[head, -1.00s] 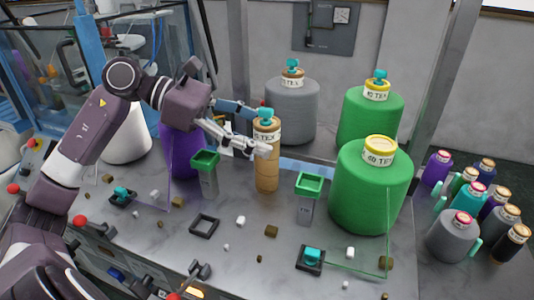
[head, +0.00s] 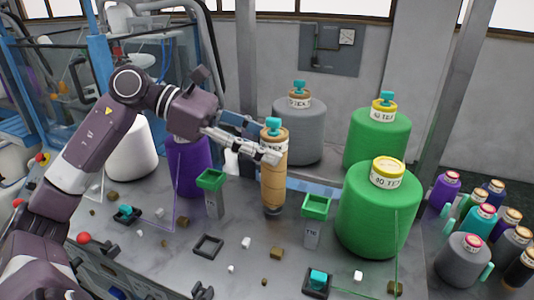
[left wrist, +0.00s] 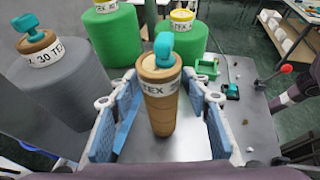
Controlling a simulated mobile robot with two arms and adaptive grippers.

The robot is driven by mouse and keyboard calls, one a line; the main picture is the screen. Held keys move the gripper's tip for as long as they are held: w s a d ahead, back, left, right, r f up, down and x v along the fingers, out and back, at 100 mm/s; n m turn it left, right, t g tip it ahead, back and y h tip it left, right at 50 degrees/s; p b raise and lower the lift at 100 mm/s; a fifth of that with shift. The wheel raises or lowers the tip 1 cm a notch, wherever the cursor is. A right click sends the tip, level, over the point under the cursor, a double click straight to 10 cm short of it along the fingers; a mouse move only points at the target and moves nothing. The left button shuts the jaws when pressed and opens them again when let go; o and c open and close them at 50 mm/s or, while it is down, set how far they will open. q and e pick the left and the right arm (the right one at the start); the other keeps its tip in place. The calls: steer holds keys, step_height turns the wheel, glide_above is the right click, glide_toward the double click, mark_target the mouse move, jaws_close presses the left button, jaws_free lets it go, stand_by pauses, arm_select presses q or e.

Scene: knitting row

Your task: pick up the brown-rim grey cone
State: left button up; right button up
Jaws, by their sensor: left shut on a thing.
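The grey cone (head: 299,130) with a brown rim and teal cap stands at the back of the table, behind my left gripper. In the left wrist view the grey cone (left wrist: 62,88) is at the left, outside the fingers. My left gripper (head: 268,154) is shut on a slim tan cone (head: 273,182) with a brown rim and teal cap. The tan cone is upright, and its dark lower end shows. In the left wrist view the tan cone (left wrist: 160,112) is between the blue finger pads. My right gripper is not in view.
Two green cones (head: 378,215) stand at the right, a purple cone (head: 188,168) and a white cone (head: 130,150) at the left. Green-topped posts (head: 316,207) flank the tan cone. Small cubes and a black square frame (head: 208,246) lie in front. Several small cones crowd the far right.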

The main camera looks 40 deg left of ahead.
arm_select(q)
step_height(320, 180, up, 6)
steer(key=shift+r+p, duration=0.15)
steer(key=shift+p, duration=0.2)
step_height(320, 180, up, 12)
steer(key=p, duration=0.6)
steer(key=shift+p, duration=0.4)
